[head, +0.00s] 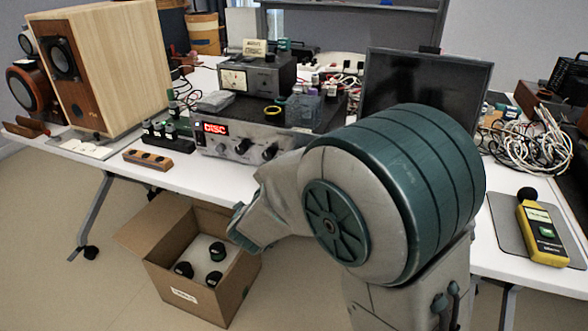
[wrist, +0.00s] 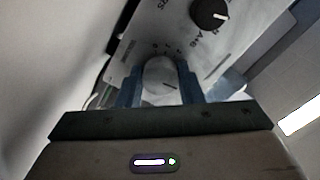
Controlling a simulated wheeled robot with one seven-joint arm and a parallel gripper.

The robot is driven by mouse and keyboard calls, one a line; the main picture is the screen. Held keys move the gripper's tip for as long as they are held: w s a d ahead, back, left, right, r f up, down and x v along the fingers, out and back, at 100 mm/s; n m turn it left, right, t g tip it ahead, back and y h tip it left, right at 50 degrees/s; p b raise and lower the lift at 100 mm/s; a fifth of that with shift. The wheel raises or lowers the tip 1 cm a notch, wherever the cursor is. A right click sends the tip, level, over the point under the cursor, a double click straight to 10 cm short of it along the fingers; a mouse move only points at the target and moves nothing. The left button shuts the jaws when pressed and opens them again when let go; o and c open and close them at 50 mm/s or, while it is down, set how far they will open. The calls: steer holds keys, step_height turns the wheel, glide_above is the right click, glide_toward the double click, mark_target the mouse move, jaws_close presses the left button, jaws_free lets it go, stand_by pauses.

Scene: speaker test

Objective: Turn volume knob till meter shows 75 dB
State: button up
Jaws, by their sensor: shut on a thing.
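The yellow sound meter (head: 541,236), with a black foam tip, lies on a grey mat at the right of the table. Its reading is too small to make out. The amplifier (head: 228,146), a silver unit with a red lit display and black knobs, stands at the table's front edge. My arm hides its right part. In the wrist view, my gripper (wrist: 161,85) has its two blue fingers on either side of a silver knob (wrist: 160,70) and is shut on it. Scale marks show on the panel around the knob. In the head view the fingertips are hidden.
A black knob (wrist: 210,14) sits beside the held one on the panel. A wooden speaker (head: 112,65) stands at the left. An analogue meter box (head: 256,77) is on the amplifier, and a dark monitor (head: 425,88) behind my arm. An open cardboard box (head: 205,298) is on the floor.

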steer(key=o, duration=1)
steer(key=shift+c, duration=0.2)
steer(key=shift+a, duration=0.1)
steer(key=p+v, duration=0.2)
steer(key=v, duration=1.2)
steer(key=shift+w+r, duration=0.1)
steer(key=shift+w, duration=0.05)
